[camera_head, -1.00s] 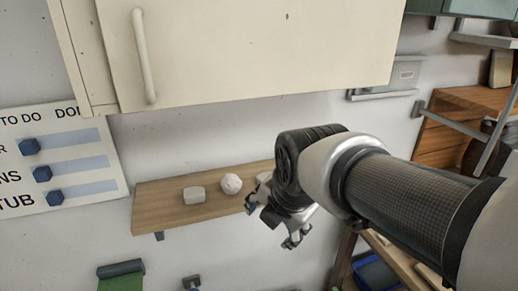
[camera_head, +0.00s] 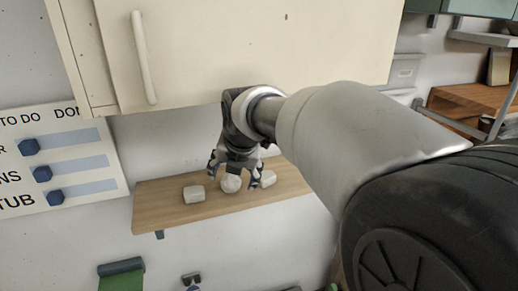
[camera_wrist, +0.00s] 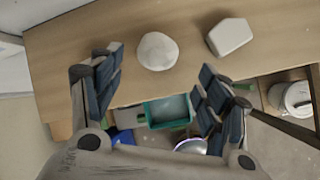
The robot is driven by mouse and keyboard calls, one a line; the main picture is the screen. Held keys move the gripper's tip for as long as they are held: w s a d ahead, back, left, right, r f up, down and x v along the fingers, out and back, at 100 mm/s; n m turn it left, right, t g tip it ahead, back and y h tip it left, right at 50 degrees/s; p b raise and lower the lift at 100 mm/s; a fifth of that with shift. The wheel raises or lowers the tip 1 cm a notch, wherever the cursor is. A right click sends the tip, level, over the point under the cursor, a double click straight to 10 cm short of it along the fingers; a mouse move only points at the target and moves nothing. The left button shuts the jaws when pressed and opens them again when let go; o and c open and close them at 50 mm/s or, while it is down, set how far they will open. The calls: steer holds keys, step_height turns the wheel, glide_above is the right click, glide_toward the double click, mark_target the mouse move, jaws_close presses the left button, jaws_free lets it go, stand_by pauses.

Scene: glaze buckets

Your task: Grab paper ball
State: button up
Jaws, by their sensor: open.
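A white, faceted paper ball (camera_head: 231,184) sits on the wooden wall shelf (camera_head: 160,209), between two pale blocks. In the wrist view the ball (camera_wrist: 157,51) rests near the middle of the shelf top. My gripper (camera_head: 233,174) is at the shelf, with its fingers spread around the ball's place in the head view. In the wrist view the open gripper (camera_wrist: 160,72) has one finger on each side, and the ball lies between and slightly beyond the tips. No contact shows. The gap between fingers and ball in height is hard to tell.
One pale block (camera_head: 194,194) lies left of the ball, another (camera_head: 267,179) to its right, close to a finger. A cream cabinet (camera_head: 220,50) hangs above the shelf. Below the shelf, the wrist view shows a teal tray (camera_wrist: 168,111) and a white pot (camera_wrist: 293,98).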

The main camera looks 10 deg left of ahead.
mark_target(232, 178)
steer(key=shift+w+a+f, duration=0.15)
steer(key=shift+w+a, duration=0.1)
steer(key=shift+w, duration=0.25)
steer(key=b+x, duration=0.1)
steer(key=x, duration=0.3)
steer(key=shift+w+a+f, duration=0.1)
steer(key=shift+w+f, duration=0.05)
steer(key=shift+f, duration=0.15)
steer(key=c, duration=0.8)
